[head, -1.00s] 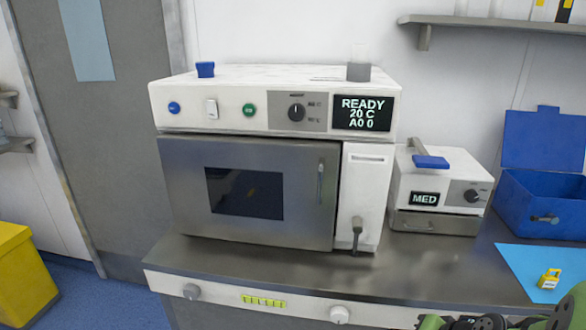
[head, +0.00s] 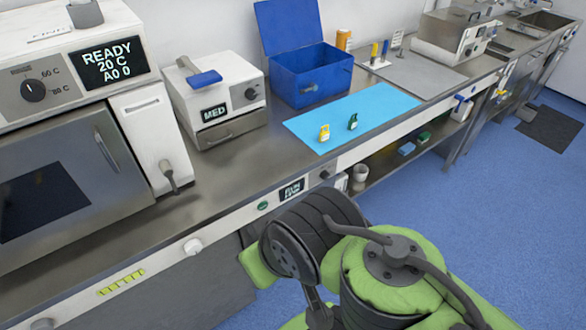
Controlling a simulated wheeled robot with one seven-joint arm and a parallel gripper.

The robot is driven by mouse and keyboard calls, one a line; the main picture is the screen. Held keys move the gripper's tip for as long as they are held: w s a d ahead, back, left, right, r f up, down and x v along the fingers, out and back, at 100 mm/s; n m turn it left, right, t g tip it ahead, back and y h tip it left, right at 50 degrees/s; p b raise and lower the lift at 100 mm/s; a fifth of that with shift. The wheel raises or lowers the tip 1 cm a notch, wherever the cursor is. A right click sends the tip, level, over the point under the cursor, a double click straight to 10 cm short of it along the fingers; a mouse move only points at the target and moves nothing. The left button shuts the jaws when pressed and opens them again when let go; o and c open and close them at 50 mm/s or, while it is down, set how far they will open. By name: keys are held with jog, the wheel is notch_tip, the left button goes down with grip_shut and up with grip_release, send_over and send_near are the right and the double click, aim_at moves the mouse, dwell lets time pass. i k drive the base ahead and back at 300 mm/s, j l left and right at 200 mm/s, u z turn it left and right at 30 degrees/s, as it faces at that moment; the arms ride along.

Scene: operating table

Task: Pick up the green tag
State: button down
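The green tag (head: 352,122) is small and dark green, with a lighter top. It stands on the light blue mat (head: 385,103) on the steel counter. A yellow tag (head: 324,133) of similar shape stands to its left on the same mat, a short gap away. My green and black arm shows at the lower right, in front of the counter and apart from both tags. My gripper's fingers cannot be made out.
An open blue box (head: 312,88) stands behind the mat, and a white MED device (head: 213,98) is to the left. A large oven-like machine (head: 70,150) fills the far left. A steel plate (head: 425,78) and small bottles lie to the right. The mat's right part is clear.

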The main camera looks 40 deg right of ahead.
aim_at(353, 123)
jog(key=z, duration=1.1)
